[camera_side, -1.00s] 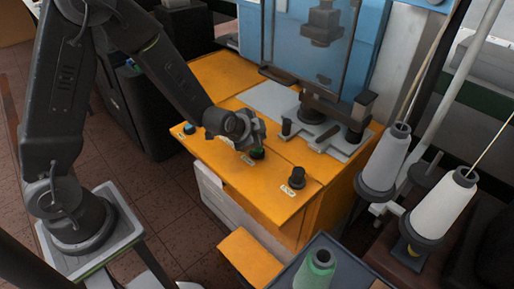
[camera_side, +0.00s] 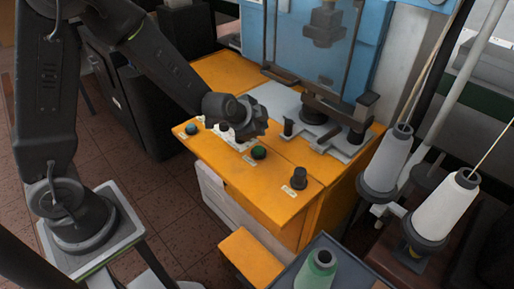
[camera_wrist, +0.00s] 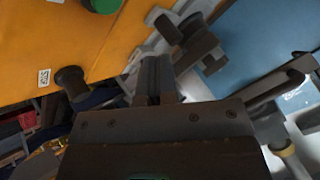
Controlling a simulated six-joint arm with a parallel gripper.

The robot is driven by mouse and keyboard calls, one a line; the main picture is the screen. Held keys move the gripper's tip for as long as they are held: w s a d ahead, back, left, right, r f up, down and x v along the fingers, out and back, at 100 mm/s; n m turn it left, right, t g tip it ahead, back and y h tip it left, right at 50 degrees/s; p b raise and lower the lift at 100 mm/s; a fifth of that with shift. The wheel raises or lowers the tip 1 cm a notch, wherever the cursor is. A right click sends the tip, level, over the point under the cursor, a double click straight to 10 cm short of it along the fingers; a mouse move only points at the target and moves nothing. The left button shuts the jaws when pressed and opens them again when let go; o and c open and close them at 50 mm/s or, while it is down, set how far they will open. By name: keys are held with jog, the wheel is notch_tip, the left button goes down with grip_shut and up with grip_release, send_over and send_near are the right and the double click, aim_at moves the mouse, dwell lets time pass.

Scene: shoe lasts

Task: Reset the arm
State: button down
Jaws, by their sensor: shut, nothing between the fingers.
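My gripper (camera_side: 262,116) is above the orange machine table (camera_side: 233,173), clear of its top and close to the grey plate of the press. In the side view its fingers are small and dark. In the wrist view the fingers (camera_wrist: 154,80) are together with nothing between them. The green button (camera_side: 259,152) sits on the table just below and in front of the gripper. It also shows at the top of the wrist view (camera_wrist: 103,4). No shoe last can be made out.
A black knob (camera_side: 298,178) stands at the table's right front. A blue press (camera_side: 305,50) with a clear guard and a clamp (camera_side: 340,110) stands behind.

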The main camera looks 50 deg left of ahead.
jog(key=s+d+r+n+g+h, duration=0.15)
jog(key=s+r+n, duration=0.25)
jog(key=s+r, duration=0.75)
jog(key=s+a+r+n+g, duration=0.1)
jog(key=s+r+n, duration=0.1)
jog(key=s, duration=0.4)
jog(key=s+a+r+n+g, duration=0.1)
jog(key=s+r, duration=0.1)
jog(key=s, duration=0.5)
jog(key=shift+s+a+n, duration=0.15)
jog(key=shift+s+n, duration=0.05)
jog(key=shift+n, duration=0.2)
jog(key=shift+y, duration=0.25)
dwell(1.5)
